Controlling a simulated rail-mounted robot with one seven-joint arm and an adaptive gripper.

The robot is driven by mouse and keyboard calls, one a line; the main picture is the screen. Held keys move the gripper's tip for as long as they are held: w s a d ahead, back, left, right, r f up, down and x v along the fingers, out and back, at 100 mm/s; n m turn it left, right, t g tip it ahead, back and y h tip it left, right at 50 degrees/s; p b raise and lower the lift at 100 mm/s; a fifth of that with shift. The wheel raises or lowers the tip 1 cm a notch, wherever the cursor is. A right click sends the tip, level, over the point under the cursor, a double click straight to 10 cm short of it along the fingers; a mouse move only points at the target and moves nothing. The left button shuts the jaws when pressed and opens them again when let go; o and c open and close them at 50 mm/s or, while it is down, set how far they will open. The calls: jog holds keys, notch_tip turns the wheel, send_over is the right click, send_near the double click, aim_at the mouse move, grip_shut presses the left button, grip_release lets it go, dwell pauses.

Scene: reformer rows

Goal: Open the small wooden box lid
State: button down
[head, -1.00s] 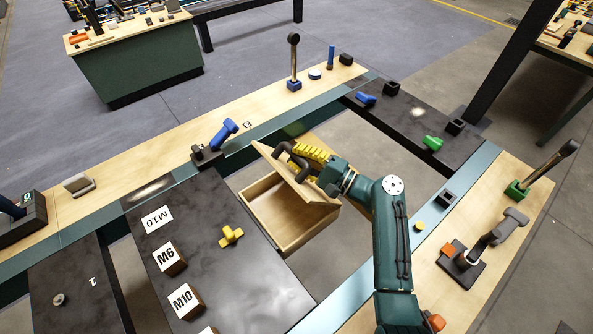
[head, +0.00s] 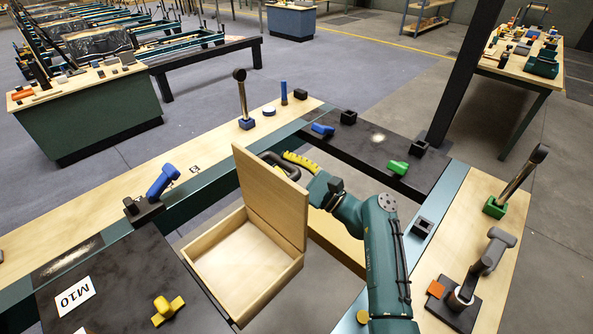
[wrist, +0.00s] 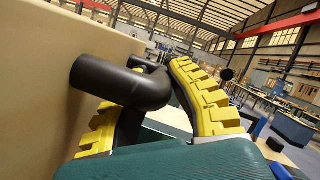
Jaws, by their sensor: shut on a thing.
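The small wooden box (head: 243,268) stands in the gap of the teal frame, and its empty inside shows in the head view. Its lid (head: 268,200) stands raised, near upright. My gripper (head: 292,163) is behind the lid in the head view, its yellow fingers partly hidden by it. In the wrist view my gripper (wrist: 150,100) has its yellow fingers on either side of a black curved handle (wrist: 125,85), shut on it. The handle joins the pale lid face (wrist: 50,70) at the left of that view.
A blue lever (head: 161,182) and a tall black-knobbed lever (head: 241,98) stand on the far rail. A grey-handled device (head: 484,265) stands at the right.

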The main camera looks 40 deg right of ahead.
jog(key=shift+d+r, duration=0.2)
jog(key=shift+r, duration=0.05)
jog(key=c, duration=1.2)
grip_release()
jog(key=shift+w, duration=0.15)
jog(key=shift+f, duration=0.1)
jog(key=shift+s+f, duration=0.2)
jog(key=shift+s, duration=0.05)
jog(key=v, duration=0.7)
jog(key=shift+r, duration=0.1)
